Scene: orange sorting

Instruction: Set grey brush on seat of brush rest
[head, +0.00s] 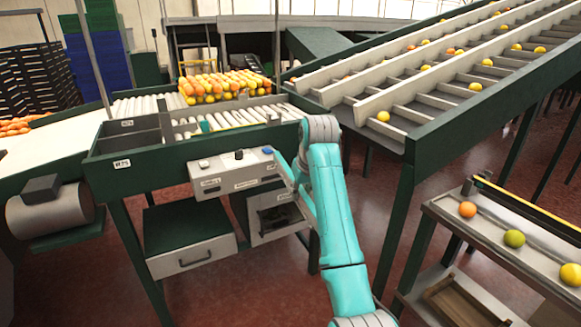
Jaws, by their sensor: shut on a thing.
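My teal arm rises from the bottom of the head view to a grey joint near the green sorting table. A thinner teal part of it comes down on the left, beside the control box. My gripper is not visible; the arm hides that area. I cannot make out the grey brush or whether it is held. I cannot pick out the brush rest or its seat with certainty.
The green table (133,171) carries white rollers and a crate of oranges (224,86). A grey control box (218,182) is on its front. A sloped conveyor (430,133) stands right. A low stand at right bears an orange (467,209) and other fruit.

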